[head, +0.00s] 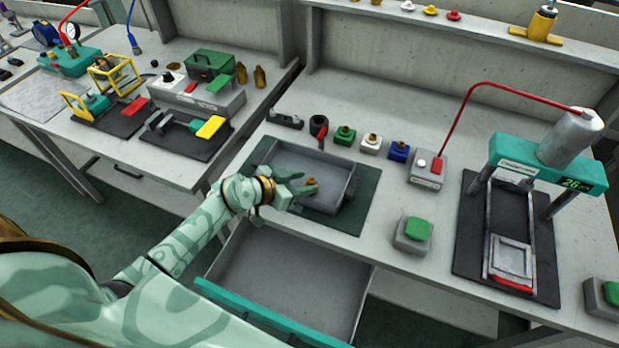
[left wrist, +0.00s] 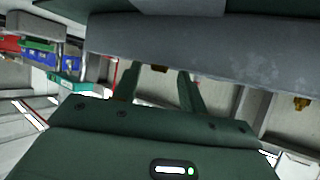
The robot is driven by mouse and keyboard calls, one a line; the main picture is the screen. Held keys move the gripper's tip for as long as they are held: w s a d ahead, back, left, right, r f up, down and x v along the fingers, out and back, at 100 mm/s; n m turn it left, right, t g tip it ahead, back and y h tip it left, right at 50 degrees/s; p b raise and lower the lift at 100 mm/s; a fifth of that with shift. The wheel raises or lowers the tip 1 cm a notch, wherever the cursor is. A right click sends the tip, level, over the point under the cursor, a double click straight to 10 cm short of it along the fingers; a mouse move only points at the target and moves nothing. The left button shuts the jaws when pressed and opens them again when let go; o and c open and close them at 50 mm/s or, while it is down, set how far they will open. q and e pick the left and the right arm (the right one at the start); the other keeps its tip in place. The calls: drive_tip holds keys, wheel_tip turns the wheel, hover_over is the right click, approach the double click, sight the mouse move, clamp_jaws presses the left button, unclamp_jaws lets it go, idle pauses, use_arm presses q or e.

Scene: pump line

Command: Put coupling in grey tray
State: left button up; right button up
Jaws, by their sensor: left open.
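The grey tray (head: 343,185) is a shallow open box on a dark green mat on the right-hand bench. My right gripper is not in view.
An open drawer (head: 270,280) juts out below the tray. A green button box (head: 413,235) and a teal-topped press (head: 520,165) stand to the right. Bare bench lies between tray and button box.

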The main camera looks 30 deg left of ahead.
use_arm(q)
drive_tip(key=p+v, duration=0.2)
drive_tip(key=v, duration=0.6)
drive_tip(key=shift+s+a+r, duration=0.15)
drive_tip(key=shift+s+r, duration=0.05)
drive_tip(key=shift+s, duration=0.05)
